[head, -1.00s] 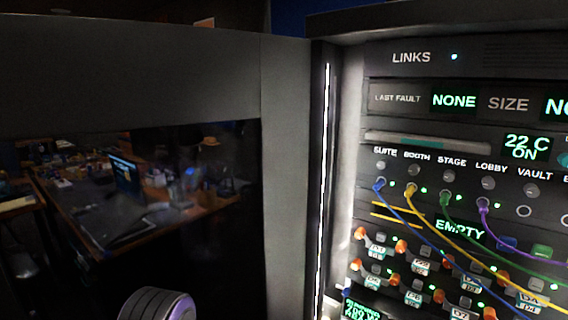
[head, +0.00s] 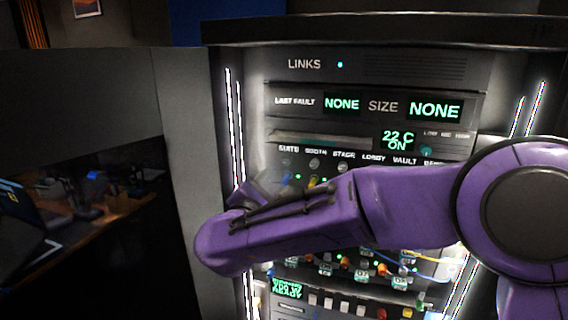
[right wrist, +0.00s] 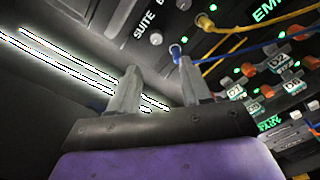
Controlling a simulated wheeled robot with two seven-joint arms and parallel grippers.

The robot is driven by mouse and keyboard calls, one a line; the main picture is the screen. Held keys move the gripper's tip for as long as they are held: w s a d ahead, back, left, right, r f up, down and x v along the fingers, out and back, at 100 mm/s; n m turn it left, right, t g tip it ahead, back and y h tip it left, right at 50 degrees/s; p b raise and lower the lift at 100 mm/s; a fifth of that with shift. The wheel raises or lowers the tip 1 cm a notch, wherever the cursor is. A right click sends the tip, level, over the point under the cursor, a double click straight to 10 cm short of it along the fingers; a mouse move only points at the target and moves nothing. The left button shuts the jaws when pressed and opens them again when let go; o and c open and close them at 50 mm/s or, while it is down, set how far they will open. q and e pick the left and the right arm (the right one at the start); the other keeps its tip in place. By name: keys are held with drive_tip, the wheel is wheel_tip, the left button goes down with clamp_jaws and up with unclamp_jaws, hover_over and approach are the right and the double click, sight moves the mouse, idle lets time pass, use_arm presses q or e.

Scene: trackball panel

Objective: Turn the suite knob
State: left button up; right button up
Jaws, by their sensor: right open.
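The suite knob (head: 287,163) is a small grey round knob under the SUITE label, at the left end of the knob row on the rack panel. It also shows in the right wrist view (right wrist: 156,39), just beyond my fingertips. My right gripper (right wrist: 158,70) is open and empty, its two grey fingers pointing toward the panel near the knob and apart from it. In the head view my purple right arm crosses the panel and largely hides the gripper. My left gripper is not in view.
A blue cable (right wrist: 228,50) is plugged in just below the suite knob, close to the right finger, with a yellow cable (right wrist: 222,45) beside it. Orange-ended switches sit lower on the panel. Bright light strips (head: 234,130) line the rack's left edge.

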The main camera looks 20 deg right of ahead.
sight(286, 163)
drive_tip(key=shift+m, duration=0.4)
drive_tip(key=p+x, duration=0.1)
drive_tip(key=x, duration=0.2)
drive_tip(key=p+x, duration=0.2)
drive_tip(key=x, duration=0.1)
drive_tip(key=r+p+x, duration=0.1)
drive_tip(key=x, duration=0.3)
drive_tip(key=shift+p, duration=0.35)
drive_tip(key=shift+w+d+f, duration=0.15)
drive_tip(key=shift+w, duration=0.2)
clamp_jaws()
drive_tip(key=shift+f, duration=0.1)
